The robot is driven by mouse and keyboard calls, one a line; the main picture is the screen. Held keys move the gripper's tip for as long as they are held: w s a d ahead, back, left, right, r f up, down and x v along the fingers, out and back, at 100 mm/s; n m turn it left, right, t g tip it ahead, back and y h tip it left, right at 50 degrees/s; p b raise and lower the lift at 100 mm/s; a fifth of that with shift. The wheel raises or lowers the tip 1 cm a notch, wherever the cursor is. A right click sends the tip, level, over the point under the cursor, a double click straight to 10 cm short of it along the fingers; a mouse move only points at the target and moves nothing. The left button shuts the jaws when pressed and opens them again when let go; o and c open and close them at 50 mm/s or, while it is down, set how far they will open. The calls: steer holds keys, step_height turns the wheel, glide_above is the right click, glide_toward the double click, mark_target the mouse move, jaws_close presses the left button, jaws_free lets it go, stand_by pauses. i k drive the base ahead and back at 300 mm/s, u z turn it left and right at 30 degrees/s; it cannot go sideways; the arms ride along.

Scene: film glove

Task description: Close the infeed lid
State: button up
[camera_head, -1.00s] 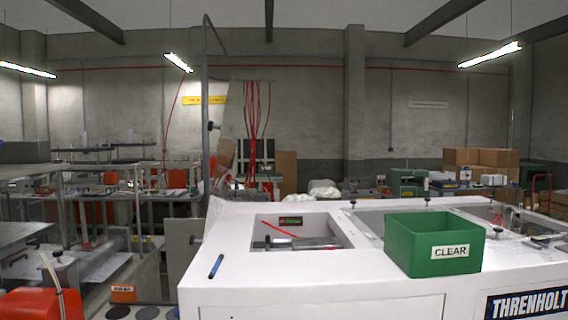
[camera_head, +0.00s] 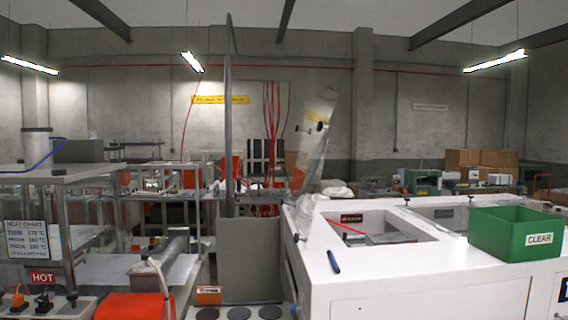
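The white machine (camera_head: 345,295) stands at the right, with a rectangular opening in its top near the left end. A dark tag with small lettering (camera_head: 351,218) and a thin red strip show inside the opening. A pale, partly see-through panel (camera_head: 314,140), seemingly the infeed lid, stands raised and tilted right behind the machine's left end, with a dark knob (camera_head: 320,126) on it. Its hinge is not clear to me. My gripper is not in view.
A tall grey post (camera_head: 229,110) rises left of the machine. A bench with a HOT sign (camera_head: 42,278) and a red block (camera_head: 134,306) fill the left.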

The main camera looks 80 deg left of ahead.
mark_target(315, 108)
steer(key=k, duration=0.25)
steer(key=u, duration=2.55)
steer(key=i, duration=0.5)
steer(key=z, duration=2.95)
steer(key=k, duration=1.5)
steer(key=u, duration=1.85)
